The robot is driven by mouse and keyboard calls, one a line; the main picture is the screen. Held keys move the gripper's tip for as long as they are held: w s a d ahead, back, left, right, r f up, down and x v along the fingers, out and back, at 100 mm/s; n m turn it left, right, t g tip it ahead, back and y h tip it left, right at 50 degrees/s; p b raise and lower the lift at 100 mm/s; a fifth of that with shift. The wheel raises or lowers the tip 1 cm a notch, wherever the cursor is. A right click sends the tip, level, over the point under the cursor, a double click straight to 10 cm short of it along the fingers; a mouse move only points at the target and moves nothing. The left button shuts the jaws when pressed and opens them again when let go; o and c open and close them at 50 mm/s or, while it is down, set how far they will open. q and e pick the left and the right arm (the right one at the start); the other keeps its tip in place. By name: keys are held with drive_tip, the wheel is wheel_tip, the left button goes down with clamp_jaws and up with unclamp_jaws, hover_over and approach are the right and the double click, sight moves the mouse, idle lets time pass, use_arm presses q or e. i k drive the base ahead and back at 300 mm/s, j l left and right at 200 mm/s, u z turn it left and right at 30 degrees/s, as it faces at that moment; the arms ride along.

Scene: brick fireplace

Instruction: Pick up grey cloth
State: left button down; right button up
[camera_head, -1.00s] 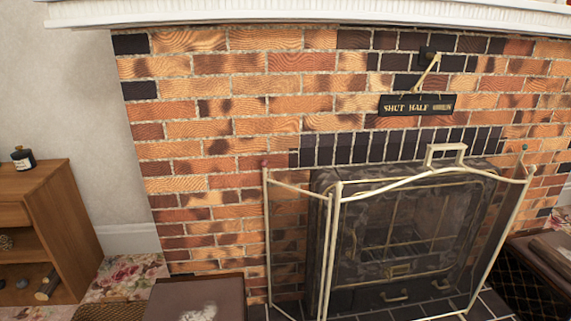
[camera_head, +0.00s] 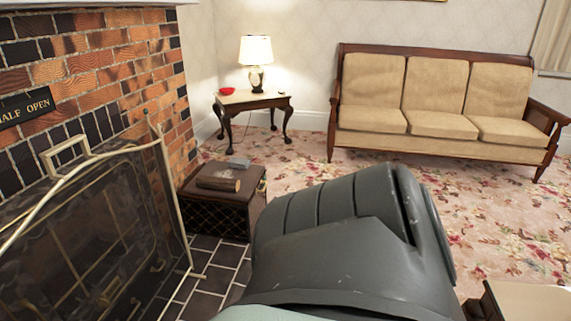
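I cannot make out a grey cloth in the current head view. A small grey item (camera_head: 238,162) sits on top of a dark patterned box (camera_head: 212,212) beside the fireplace; it is too small to tell what it is. My left and right grippers are both out of view. A dark grey part of my own arm fills the lower middle and hides the floor behind it.
The fireplace's metal screen (camera_head: 165,185) stands at the left on dark tiles. A brown log-like item (camera_head: 218,184) lies on the box. Behind are a side table (camera_head: 284,102) with a lamp (camera_head: 256,58) and red bowl (camera_head: 227,91), and a beige sofa (camera_head: 430,95). Floral carpet lies open at right.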

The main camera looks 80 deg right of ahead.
sight(234, 162)
drive_tip(key=k+z, duration=0.2)
drive_tip(key=z, duration=1.85)
drive_tip(key=i+j+u, duration=0.1)
drive_tip(key=u, duration=0.85)
drive_tip(key=k+u, duration=0.1)
drive_tip(key=u, duration=1.65)
drive_tip(key=j+z, duration=0.35)
drive_tip(key=z, duration=0.45)
drive_tip(key=l+z, duration=0.15)
drive_tip(key=z, duration=0.8)
drive_tip(key=i+l+z, duration=0.1)
drive_tip(key=z, duration=0.85)
